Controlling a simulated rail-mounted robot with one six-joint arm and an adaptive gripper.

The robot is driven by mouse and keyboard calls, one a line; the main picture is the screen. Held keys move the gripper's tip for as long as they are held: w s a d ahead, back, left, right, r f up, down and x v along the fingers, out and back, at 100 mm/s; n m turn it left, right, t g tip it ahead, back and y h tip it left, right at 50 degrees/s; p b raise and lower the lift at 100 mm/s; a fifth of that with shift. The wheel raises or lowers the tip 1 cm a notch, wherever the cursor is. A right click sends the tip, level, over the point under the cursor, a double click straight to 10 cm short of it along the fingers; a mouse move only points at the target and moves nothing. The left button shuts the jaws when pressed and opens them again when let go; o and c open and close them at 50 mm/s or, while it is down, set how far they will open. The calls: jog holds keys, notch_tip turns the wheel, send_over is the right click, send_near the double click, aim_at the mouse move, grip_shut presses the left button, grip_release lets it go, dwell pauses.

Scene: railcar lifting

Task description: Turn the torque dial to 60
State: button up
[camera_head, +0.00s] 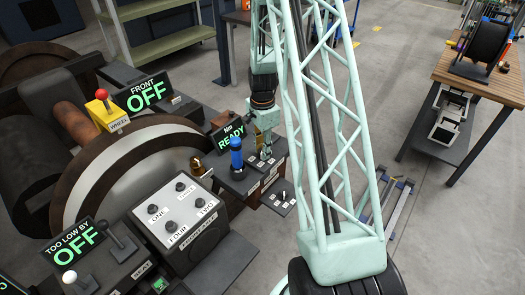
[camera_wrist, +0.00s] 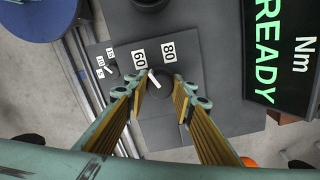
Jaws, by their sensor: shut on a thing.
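The torque dial (camera_wrist: 163,100) is a dark round knob on a grey panel in the wrist view. Its white pointer mark (camera_wrist: 153,78) slants up and left, roughly toward the label 60 (camera_wrist: 139,57). The label 80 (camera_wrist: 168,50) is to the right of it. My gripper (camera_wrist: 161,84) has one finger on each side of the dial and is shut on it. Parts of the dial are hidden. In the head view my gripper (camera_head: 265,151) reaches down to the panel, and the dial is mostly hidden by it.
A display reading "Nm READY" (camera_head: 231,139) stands beside the dial, with a blue-topped lever (camera_head: 236,157) close by. A smaller dial plate (camera_head: 280,198) lies just in front.

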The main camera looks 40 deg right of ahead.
jog(key=shift+m, duration=0.3)
jog(key=o, duration=0.9)
jog(key=shift+r, duration=0.2)
jog(key=shift+r, duration=5.8)
jog(key=shift+r, duration=0.1)
